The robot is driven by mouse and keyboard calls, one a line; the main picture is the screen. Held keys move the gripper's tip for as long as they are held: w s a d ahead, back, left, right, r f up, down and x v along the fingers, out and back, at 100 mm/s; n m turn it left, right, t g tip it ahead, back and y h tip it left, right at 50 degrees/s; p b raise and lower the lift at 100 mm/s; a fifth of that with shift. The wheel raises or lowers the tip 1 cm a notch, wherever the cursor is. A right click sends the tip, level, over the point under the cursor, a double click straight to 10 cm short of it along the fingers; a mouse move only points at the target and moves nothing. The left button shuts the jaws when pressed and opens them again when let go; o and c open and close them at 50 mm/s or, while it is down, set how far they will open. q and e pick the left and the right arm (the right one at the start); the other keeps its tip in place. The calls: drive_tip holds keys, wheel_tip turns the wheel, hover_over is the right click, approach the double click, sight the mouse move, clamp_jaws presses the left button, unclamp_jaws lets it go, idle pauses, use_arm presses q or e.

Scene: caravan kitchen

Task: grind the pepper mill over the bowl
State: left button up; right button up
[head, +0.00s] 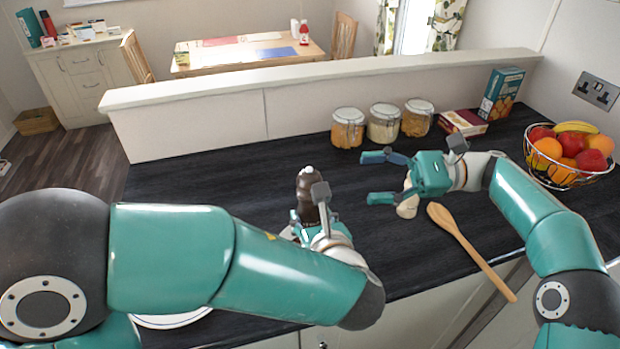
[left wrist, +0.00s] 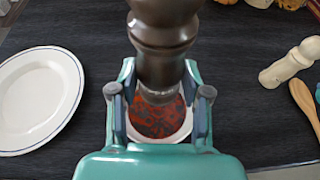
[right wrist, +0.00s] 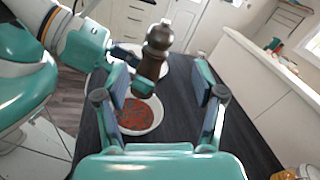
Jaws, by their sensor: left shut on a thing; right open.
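The dark brown pepper mill (head: 307,188) stands upright in my left gripper (head: 322,226), which is shut on its lower part. In the left wrist view the mill (left wrist: 163,35) overlaps the bowl (left wrist: 160,139), a white bowl with red contents. In the right wrist view the mill (right wrist: 153,62) is held above the bowl's far side (right wrist: 157,122), its lower end near the rim. In the head view my left arm and gripper hide most of the bowl. My right gripper (head: 376,178) is open and empty, to the right of the mill, its fingers pointing towards it.
A pale mill (left wrist: 292,62) and a wooden spoon (head: 465,245) lie right of the bowl, near my right gripper. A white plate (left wrist: 40,100) lies left. Jars (head: 384,124), boxes (head: 502,94) and a fruit basket (head: 568,155) stand at the back and right. A low wall (head: 330,75) edges the counter.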

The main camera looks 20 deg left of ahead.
sight(311, 180)
drive_tip(key=x, duration=1.1)
drive_tip(key=shift+a+r, duration=0.1)
drive_tip(key=shift+a, duration=0.05)
drive_tip(key=c, duration=1.2)
